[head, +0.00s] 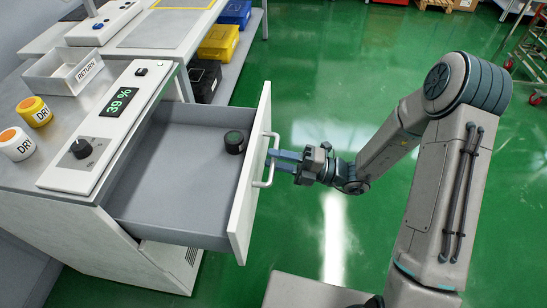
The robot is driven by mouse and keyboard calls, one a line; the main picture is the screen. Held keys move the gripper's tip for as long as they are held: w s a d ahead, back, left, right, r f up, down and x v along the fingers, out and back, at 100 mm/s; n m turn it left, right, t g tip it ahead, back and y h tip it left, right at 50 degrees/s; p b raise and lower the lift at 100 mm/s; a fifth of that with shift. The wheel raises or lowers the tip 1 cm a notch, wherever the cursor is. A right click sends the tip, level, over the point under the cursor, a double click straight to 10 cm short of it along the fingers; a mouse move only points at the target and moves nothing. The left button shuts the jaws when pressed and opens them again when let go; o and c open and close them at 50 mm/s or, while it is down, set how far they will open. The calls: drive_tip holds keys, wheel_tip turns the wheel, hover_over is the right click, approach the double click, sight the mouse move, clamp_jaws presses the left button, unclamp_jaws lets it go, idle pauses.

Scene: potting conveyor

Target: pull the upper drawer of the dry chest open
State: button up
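The dry chest (75,215) stands at the left, with a "39 %" display panel on its top. Its upper drawer (170,190) is pulled well out to the right, showing a grey interior. A dark round puck-like item (234,142) lies inside near the drawer front (247,190). A pale bar handle (268,180) is on the outer face of the front. My gripper (274,158) reaches it from the right, with its blue-grey fingers at the bar, seemingly closed around its middle. The fingertips are partly hidden by the handle and drawer front.
Yellow and white "DRY" containers (34,111) and a white "RETURN" tray (64,75) sit on top. Yellow, blue and black bins (218,43) are on a shelf behind. A red-wheeled cart (530,55) stands at far right. The green floor around my arm is clear.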

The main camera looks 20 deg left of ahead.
drive_tip(key=p+v, duration=0.1)
drive_tip(key=v, duration=1.2)
drive_tip(key=shift+a+f, duration=0.1)
drive_tip(key=s+d+r+n+g+h+p, duration=0.2)
drive_tip(key=s+r+n+h+p, duration=0.25)
drive_tip(key=r+n+h, duration=0.35)
drive_tip(key=s+d+r+n+g+h+p, duration=0.2)
drive_tip(key=s+r+n+h+p, duration=0.25)
drive_tip(key=n, duration=0.55)
drive_tip(key=s+d+r+n+t+h+p, duration=0.1)
drive_tip(key=d+r+n+t+h+p, duration=0.2)
drive_tip(key=r+n, duration=0.5)
drive_tip(key=s+d+r+n+t+h+p, duration=0.2)
drive_tip(key=d+r+n+t+h+p, duration=0.2)
drive_tip(key=r, duration=0.6)
drive_tip(key=d+n+t, duration=0.2)
drive_tip(key=d+n, duration=0.1)
drive_tip(key=n, duration=0.1)
drive_tip(key=shift+a+n+h, duration=0.15)
drive_tip(key=shift+n+h, duration=0.1)
drive_tip(key=shift+n, duration=0.05)
